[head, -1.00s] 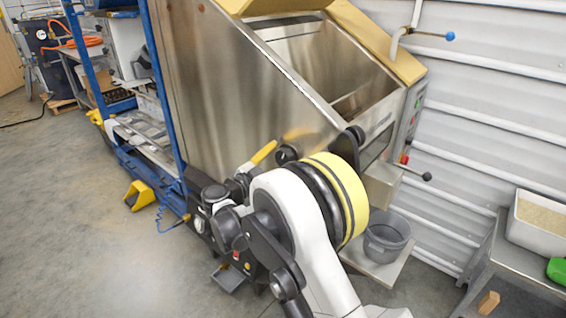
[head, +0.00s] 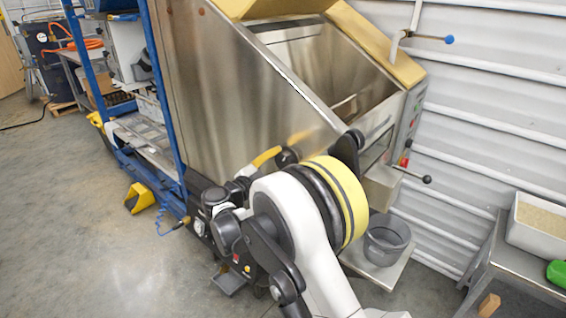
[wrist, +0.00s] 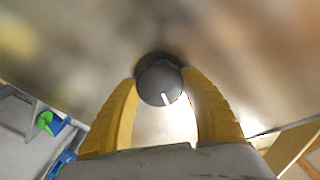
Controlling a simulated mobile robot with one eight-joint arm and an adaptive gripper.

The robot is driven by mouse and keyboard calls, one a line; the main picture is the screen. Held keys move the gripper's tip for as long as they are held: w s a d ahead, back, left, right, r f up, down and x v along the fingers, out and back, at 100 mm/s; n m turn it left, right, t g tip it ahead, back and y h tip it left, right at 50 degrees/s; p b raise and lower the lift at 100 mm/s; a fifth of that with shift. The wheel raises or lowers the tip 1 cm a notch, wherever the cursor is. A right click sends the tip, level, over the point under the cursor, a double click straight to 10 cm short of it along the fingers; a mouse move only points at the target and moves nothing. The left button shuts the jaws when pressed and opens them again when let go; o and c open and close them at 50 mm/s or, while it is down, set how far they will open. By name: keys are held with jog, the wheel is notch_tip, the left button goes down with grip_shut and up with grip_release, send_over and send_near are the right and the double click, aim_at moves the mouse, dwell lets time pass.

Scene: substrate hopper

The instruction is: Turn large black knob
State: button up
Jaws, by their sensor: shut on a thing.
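The large black knob (wrist: 160,82) is a dark round knob with a white pointer line, seen face-on in the wrist view. The pointer is toward the bottom of that picture, slightly right. My gripper (wrist: 161,79) has its two yellow fingers shut on the knob's left and right sides. In the head view, a dark round knob (head: 286,157) shows at the hopper's side, with a yellow finger (head: 266,156) against its left. My arm hides much of that area.
The steel hopper (head: 235,80) stands open-topped ahead. A lever with a black ball (head: 427,179) sticks out at its right. A grey bucket (head: 386,240) stands on a low shelf. A bench with a white tub (head: 540,222) is at right; open floor lies left.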

jog(key=m, duration=1.4)
jog(key=shift+p, duration=0.3)
jog(key=shift+m, duration=2.5)
jog(key=o, duration=1.2)
jog(key=shift+c, duration=0.2)
